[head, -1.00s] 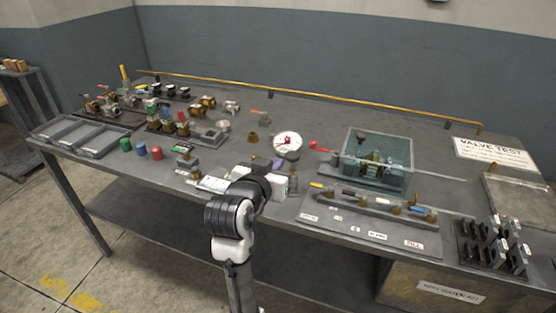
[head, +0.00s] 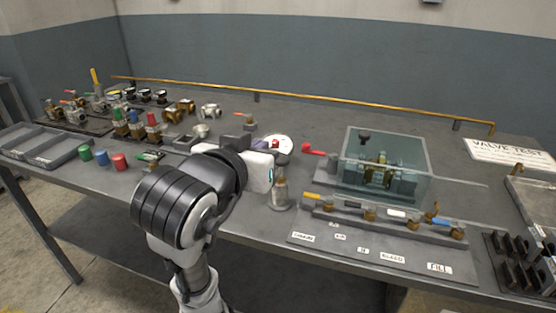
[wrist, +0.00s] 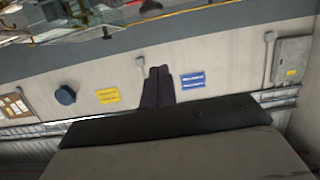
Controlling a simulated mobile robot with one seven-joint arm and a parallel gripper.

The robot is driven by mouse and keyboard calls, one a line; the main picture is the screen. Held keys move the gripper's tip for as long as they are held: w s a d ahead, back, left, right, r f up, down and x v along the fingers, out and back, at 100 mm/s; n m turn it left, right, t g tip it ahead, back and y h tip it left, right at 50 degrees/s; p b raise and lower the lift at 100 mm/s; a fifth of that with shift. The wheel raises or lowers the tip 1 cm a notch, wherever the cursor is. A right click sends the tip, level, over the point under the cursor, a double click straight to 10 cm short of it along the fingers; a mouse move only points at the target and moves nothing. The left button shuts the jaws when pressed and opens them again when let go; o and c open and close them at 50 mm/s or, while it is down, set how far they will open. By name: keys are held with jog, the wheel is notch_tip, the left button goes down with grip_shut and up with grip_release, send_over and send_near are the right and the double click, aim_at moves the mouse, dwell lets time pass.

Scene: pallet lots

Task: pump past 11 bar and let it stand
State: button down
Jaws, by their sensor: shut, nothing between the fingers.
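My gripper (wrist: 158,72) is shut and empty; its two dark fingers lie together in the wrist view. In the head view its white hand (head: 258,172) is above the front middle of the bench, and the fingers are not clear there. A round white gauge (head: 282,142) stands just behind the hand, partly hidden by it; its reading is too small to tell. A red-knobbed handle (head: 313,148) is right of the gauge, beside a clear tank (head: 404,187) holding a brass fitting. Which part is the pump lever I cannot tell. A metal cylinder (head: 280,193) stands right beside the hand.
A row of coloured valve handles (head: 396,213) with labels, one reading FILL, lies before the tank. Red, blue and green caps (head: 120,161), grey trays (head: 45,150) and several valves are at left. A brass pipe (head: 330,101) runs along the back.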

jog(key=shift+s+r, duration=0.1)
jog(key=shift+s, duration=0.1)
jog(key=shift+w, duration=0.1)
jog(key=w+d+f+p, duration=0.3)
jog(key=w+f+p, duration=0.3)
jog(key=w+p, duration=0.3)
jog(key=shift+f+p, duration=0.3)
jog(key=shift+p, duration=1.4)
